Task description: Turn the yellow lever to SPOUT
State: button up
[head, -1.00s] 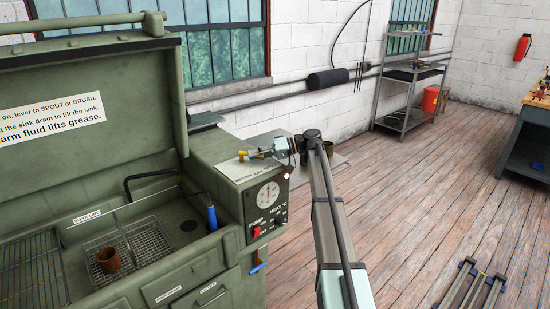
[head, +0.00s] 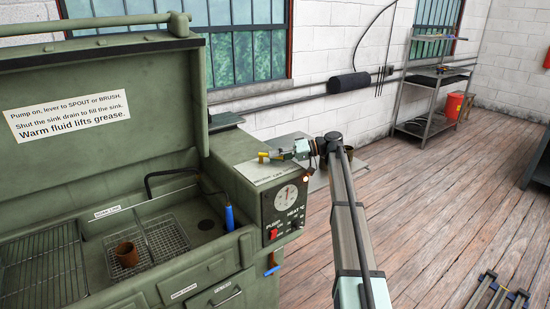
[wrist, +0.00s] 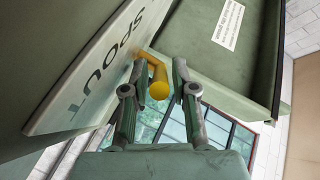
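The yellow lever (head: 263,157) sits on a pale label plate (head: 272,170) on top of the green parts washer's control box. In the wrist view the lever (wrist: 158,80) is a bent yellow rod, and large letters reading SPOUT show on the plate (wrist: 92,75) to its left. My gripper (head: 271,155) is at the lever. In the wrist view its two fingertips (wrist: 160,72) stand apart on either side of the lever, with a visible gap on the right side. Contact on the left side is hard to tell.
The control box front has a dial (head: 286,198) and a red switch (head: 273,234). The washer's sink holds a brown cup-like part (head: 127,254) in a wire basket, and a blue-handled brush (head: 229,217). The raised lid (head: 100,110) stands behind. Open wooden floor lies right.

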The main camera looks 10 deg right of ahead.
jog(key=v, duration=1.1)
jog(key=shift+d, duration=0.25)
jog(key=shift+r, duration=0.1)
